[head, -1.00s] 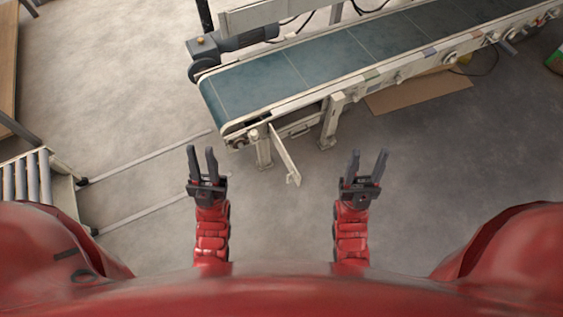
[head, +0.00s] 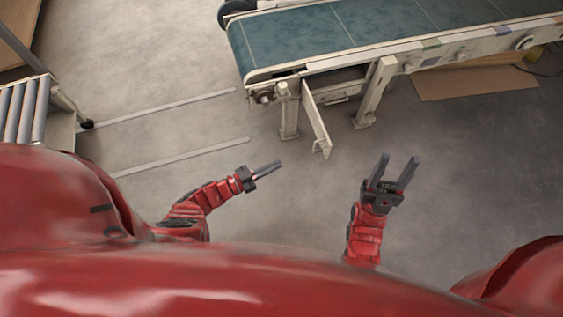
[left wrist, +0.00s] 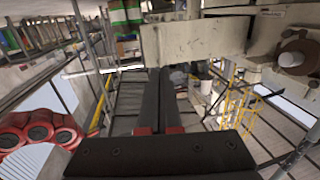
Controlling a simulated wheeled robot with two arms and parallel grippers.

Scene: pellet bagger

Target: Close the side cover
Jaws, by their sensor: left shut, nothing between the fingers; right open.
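The side cover (head: 315,122) is a narrow pale panel at the near end of the conveyor (head: 300,71). It stands swung out from the frame, with an opening showing beside it. My left gripper (head: 279,164) is shut and empty, to the left of the cover's free end and apart from it. Its closed dark fingers (left wrist: 160,76) also show in the left wrist view. A beige panel (left wrist: 195,40) lies beyond them there; I cannot tell whether it is the cover. My right gripper (head: 397,162) is open and empty, to the right of the cover.
Conveyor legs (head: 375,92) stand on either side of the opening. A roller table (head: 37,108) stands at the far left, with two pale rails (head: 180,157) on the floor. A cardboard sheet (head: 475,82) lies under the conveyor. The floor around my grippers is clear.

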